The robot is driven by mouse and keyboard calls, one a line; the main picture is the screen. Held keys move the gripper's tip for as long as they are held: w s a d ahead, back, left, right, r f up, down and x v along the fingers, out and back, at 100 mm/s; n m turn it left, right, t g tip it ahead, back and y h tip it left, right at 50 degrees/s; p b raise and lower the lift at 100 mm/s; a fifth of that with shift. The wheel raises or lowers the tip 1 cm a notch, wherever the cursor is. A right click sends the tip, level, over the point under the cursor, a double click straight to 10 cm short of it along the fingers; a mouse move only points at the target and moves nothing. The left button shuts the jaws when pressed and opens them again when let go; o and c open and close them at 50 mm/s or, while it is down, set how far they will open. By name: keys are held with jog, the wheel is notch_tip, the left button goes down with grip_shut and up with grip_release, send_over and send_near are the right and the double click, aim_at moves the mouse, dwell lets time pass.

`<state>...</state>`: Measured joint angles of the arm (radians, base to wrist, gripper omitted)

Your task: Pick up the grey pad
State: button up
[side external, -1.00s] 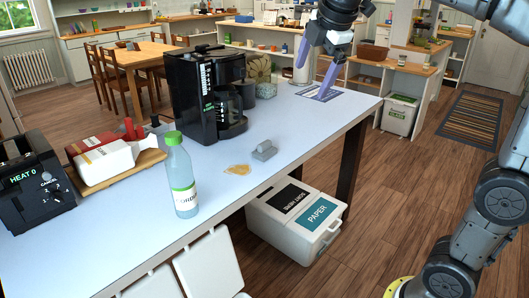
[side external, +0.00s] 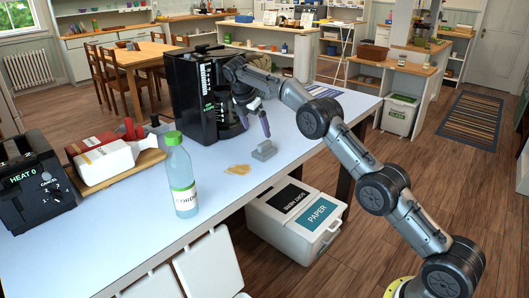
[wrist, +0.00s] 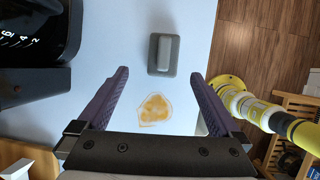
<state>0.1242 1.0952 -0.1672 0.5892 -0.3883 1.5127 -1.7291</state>
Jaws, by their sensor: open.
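The grey pad (side external: 264,151) lies on the pale blue tabletop, near the front edge, with a raised block-like grip on top. It also shows in the wrist view (wrist: 163,54), top centre, just beyond the fingertips. My gripper (side external: 255,127) hangs above the table close to the pad, pointing down, with purple fingers. The pad is fully visible and apart from the fingers.
A yellow-brown spill (side external: 237,169) lies left of the pad. A black coffee machine (side external: 205,95) stands close behind my gripper. The table's front edge is near the pad. White bins (side external: 297,218) stand below.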

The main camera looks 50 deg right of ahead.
aim_at(261, 144)
jog(key=shift+g, duration=0.4)
jog(key=x, duration=0.5)
jog(key=shift+s+a+f, duration=0.1)
jog(key=shift+a, duration=0.25)
jog(key=shift+x, duration=2.75)
jog(key=shift+c, duration=0.2)
jog(key=c, duration=1.3)
jog(key=shift+o, duration=0.2)
